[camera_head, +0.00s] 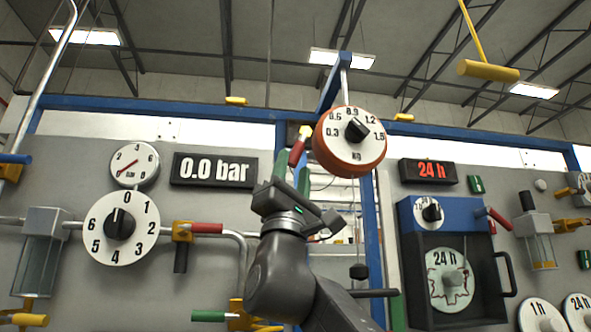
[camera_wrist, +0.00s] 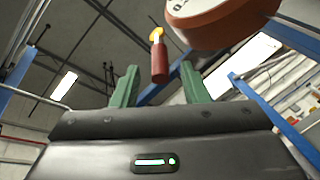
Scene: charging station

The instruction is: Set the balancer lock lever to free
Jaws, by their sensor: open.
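The balancer (camera_head: 349,143) is a round orange-red body with a white kg dial and a black knob, hanging from a blue arm. Beside its left side is the lock lever (camera_head: 297,151), with a red handle and yellow end. Its handle slants down-left from the yellow end. My gripper (camera_head: 290,165) is open just below the lever, its green fingers pointing up. In the wrist view the lever (camera_wrist: 159,60) hangs between the fingertips in the picture, with a gap on each side; I cannot tell how deep it sits. The balancer (camera_wrist: 215,25) is at upper right.
A blue post (camera_head: 371,215) stands right of my arm. A dark weight (camera_head: 358,271) hangs below the balancer. Left is a panel with a selector dial (camera_head: 121,228) and red-handled valve (camera_head: 205,228). Right is a blue-topped timer box (camera_head: 448,213). A yellow pull handle (camera_head: 488,71) hangs upper right.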

